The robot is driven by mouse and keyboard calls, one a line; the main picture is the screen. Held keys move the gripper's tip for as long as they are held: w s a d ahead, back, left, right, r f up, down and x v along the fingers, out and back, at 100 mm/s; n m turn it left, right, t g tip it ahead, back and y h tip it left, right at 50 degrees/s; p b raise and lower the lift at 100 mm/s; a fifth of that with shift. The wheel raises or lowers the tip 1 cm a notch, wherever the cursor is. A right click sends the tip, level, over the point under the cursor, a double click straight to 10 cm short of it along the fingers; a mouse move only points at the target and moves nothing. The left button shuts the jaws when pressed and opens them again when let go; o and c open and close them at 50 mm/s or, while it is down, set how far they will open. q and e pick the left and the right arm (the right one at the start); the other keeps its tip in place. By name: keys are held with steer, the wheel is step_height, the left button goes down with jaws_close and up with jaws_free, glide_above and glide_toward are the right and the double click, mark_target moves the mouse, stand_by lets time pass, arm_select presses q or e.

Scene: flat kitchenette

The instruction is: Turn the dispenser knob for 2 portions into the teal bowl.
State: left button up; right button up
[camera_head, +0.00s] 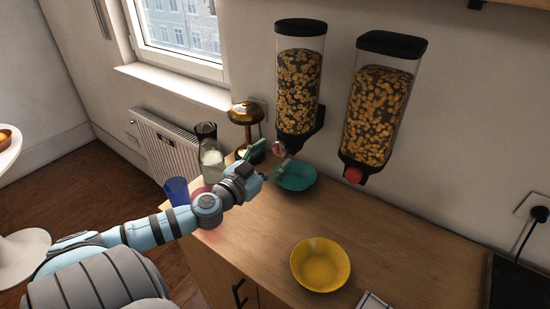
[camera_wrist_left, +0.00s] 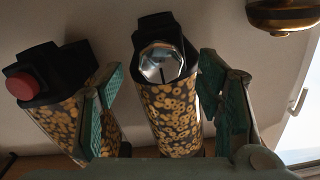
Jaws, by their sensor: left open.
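The left cereal dispenser (camera_head: 299,92) hangs on the wall, filled with ring-shaped cereal. Its knob (camera_head: 279,149) is small and partly hidden in the head view; in the left wrist view the knob (camera_wrist_left: 161,62) looks clear and faceted. My left gripper (camera_head: 274,154) is open in front of this knob. In the left wrist view its two teal fingers stand apart on either side of the knob, and I see no contact. The teal bowl (camera_head: 303,180) is on the counter below this dispenser, partly hidden by the gripper. My right gripper is not in view.
A second dispenser (camera_head: 378,115) with a red knob (camera_head: 353,175) hangs to the right. A yellow bowl (camera_head: 320,265) stands nearer on the counter. A blue cup (camera_head: 177,190), a glass jar (camera_head: 211,158) and a brass lamp (camera_head: 246,118) stand near my left arm.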

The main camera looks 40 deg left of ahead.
arm_select(q)
steer(key=shift+w+a+r+p, duration=0.1)
steer(key=shift+w+p, duration=0.1)
steer(key=shift+w, duration=0.35)
steer(key=shift+w+r+p, duration=0.1)
steer(key=shift+w+p, duration=0.05)
steer(key=shift+w, duration=0.35)
steer(key=shift+f, duration=0.1)
steer(key=c, duration=1.2)
steer(key=shift+o, duration=0.2)
steer(key=shift+m, duration=0.4)
steer(key=m, duration=0.3)
steer(key=shift+m, duration=0.3)
steer(key=m+p, duration=0.1)
steer(key=m, duration=0.3)
steer(key=shift+m, duration=0.3)
steer(key=m, duration=0.4)
steer(key=shift+f+p, duration=0.1)
steer(key=shift+p, duration=0.2)
steer(key=m, duration=0.4)
steer(key=shift+f+p, duration=0.1)
steer(key=shift+p, duration=0.2)
steer(key=shift+m, duration=0.4)
